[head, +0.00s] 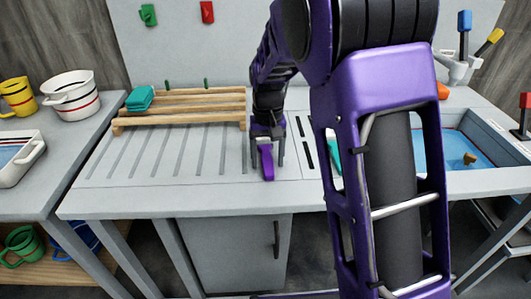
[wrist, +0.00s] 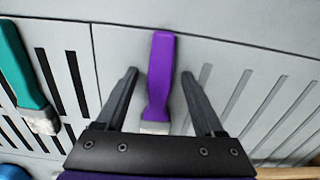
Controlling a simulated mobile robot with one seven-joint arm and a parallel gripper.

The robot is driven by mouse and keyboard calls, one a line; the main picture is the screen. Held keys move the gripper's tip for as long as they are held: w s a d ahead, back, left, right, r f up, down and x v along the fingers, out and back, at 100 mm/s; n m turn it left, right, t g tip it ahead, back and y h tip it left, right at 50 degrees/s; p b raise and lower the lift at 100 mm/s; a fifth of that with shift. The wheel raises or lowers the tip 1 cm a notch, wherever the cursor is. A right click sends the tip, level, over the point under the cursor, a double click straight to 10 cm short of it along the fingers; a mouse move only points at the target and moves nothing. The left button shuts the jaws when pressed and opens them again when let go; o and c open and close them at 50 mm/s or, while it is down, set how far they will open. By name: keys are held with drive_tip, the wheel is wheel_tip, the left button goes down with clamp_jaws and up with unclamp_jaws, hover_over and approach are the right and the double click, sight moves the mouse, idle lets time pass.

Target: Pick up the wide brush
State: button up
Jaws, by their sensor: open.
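A tool with a purple handle (wrist: 161,72) lies on the grey counter. Its pale lower end is partly hidden behind my gripper body, so its width cannot be told. It also shows in the head view (head: 266,162). My gripper (wrist: 160,78) is open above it, with one finger on each side of the handle and gaps on both sides. A teal-handled brush (wrist: 22,70) with a pale, broad head lies to the left in the wrist view, apart from my gripper. In the head view my arm mostly hides that teal brush (head: 333,152). Which is the wide brush is not clear.
A wooden rack (head: 180,108) with a teal sponge (head: 140,98) stands left of my gripper. The blue sink basin (head: 460,145) is at the right. A white pot (head: 69,98) and a yellow mug (head: 17,97) stand on the left table. The grooved counter left of my gripper is clear.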

clamp_jaws()
idle(0.3)
drive_tip(key=shift+r, duration=0.1)
